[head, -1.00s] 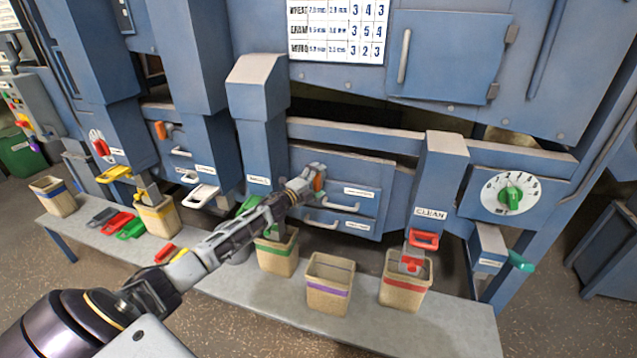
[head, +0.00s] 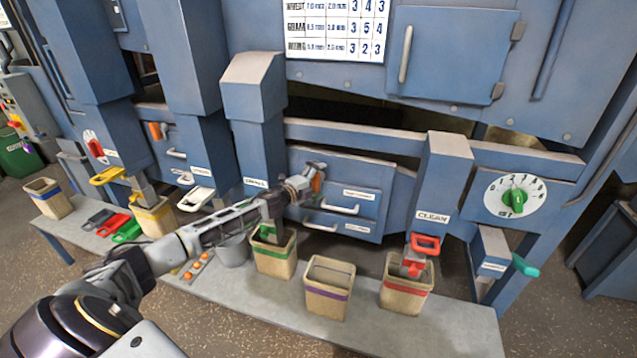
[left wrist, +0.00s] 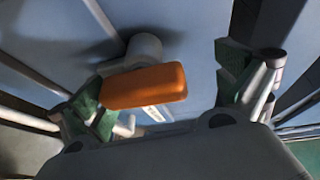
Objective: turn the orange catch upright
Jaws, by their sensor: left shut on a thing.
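The orange catch (head: 318,183) is on the blue drawer panel in the middle of the machine, partly hidden by my gripper in the head view. In the left wrist view the catch (left wrist: 145,87) is a rounded orange bar on a pale round pivot, lying nearly level across that picture. My left gripper (head: 311,181) is at the catch and shut on it. In the left wrist view its green-padded fingers (left wrist: 165,90) stand either side of the bar; the left pad meets the bar's left end. My right gripper is not in view.
White drawer handles (head: 340,208) sit just right of and below the gripper. Bins with green (head: 275,262), purple (head: 328,292) and red bands stand on the bench below. Another orange catch (head: 154,131) is on the left panel. A green dial (head: 514,197) is at right.

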